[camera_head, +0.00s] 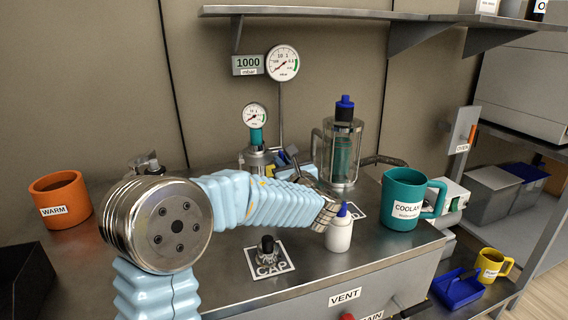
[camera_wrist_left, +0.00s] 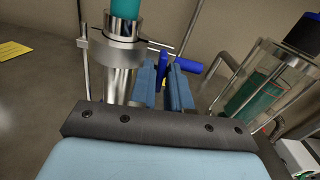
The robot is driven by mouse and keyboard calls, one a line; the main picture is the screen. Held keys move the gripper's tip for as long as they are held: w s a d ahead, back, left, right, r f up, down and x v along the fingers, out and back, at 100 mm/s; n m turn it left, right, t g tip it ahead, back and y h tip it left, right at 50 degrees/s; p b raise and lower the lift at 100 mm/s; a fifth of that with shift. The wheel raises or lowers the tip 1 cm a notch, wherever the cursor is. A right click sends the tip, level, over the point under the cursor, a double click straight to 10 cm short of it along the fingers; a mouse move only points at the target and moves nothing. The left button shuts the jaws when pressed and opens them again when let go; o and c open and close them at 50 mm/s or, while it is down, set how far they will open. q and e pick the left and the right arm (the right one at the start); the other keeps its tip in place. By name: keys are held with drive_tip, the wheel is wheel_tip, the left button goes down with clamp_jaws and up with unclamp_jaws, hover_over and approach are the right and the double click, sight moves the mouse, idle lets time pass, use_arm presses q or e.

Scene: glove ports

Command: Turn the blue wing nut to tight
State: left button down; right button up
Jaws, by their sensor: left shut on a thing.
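The blue wing nut (camera_wrist_left: 188,67) shows in the left wrist view beside a metal cylinder with a teal top. One blue part of it lies between my left fingers and another sticks out to the right. My left gripper (camera_wrist_left: 162,82) is shut on it; the fingers hide part of the nut. In the head view my left gripper (camera_head: 290,166) is at the clamp below the small gauge, mostly hidden behind my arm. The nut's tightness cannot be read from these frames. My right gripper is not in view.
A glass vessel (camera_head: 344,150) with a blue-topped black cap stands right of the gripper. A white bottle (camera_head: 339,235), teal COOLANT mug (camera_head: 404,190), orange WARM mug (camera_head: 60,195) and black-knobbed CAP fitting (camera_head: 268,248) stand on the bench. A shelf (camera_head: 310,13) hangs above.

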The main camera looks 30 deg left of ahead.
use_arm(q)
drive_tip(key=c, duration=1.1)
unclamp_jaws()
drive_tip(key=b+v, duration=0.2)
drive_tip(key=v, duration=1.2)
